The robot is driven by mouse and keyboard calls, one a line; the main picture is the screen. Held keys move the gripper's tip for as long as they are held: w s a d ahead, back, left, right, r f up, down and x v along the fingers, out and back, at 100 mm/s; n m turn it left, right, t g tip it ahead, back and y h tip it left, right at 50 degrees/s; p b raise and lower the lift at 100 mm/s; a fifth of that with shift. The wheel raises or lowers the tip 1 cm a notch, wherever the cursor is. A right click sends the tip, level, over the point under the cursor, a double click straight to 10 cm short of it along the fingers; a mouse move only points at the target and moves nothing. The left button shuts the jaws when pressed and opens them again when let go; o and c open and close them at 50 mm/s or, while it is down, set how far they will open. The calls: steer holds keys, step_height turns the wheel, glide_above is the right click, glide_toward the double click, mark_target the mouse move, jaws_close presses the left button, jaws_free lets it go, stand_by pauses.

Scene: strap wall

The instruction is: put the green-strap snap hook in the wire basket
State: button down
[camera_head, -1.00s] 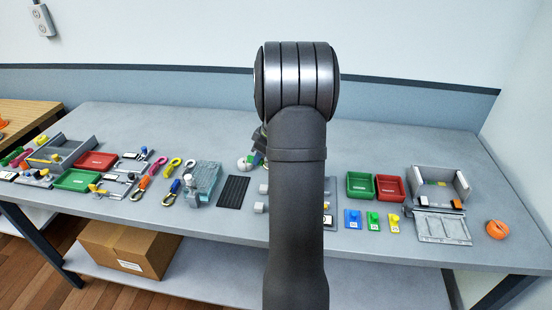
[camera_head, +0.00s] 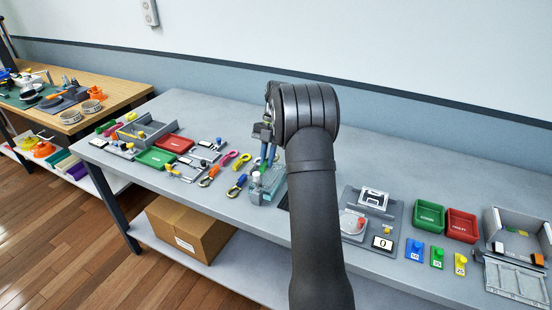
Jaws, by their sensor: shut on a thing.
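The teal wire basket (camera_head: 278,186) stands on the bench near its front edge, partly hidden by my arm. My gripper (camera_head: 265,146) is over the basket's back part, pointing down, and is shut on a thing. A small green and blue-grey shape shows at its fingertips, which I take for the green-strap snap hook (camera_head: 271,155); its outline is too small to make out clearly. I cannot tell whether it hangs above the basket or reaches inside its rim.
Pink (camera_head: 225,160), yellow (camera_head: 242,162), orange (camera_head: 209,177) and blue (camera_head: 237,185) snap hooks lie left of the basket. Green (camera_head: 155,158) and red (camera_head: 175,144) trays lie farther left. A fixture (camera_head: 372,218) stands to the right. The bench behind is clear.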

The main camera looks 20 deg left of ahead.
steer(key=shift+f, duration=1.95)
steer(key=shift+f, duration=0.15)
steer(key=c, duration=0.9)
jaws_free()
steer(key=shift+c, duration=0.2)
steer(key=shift+r, duration=3)
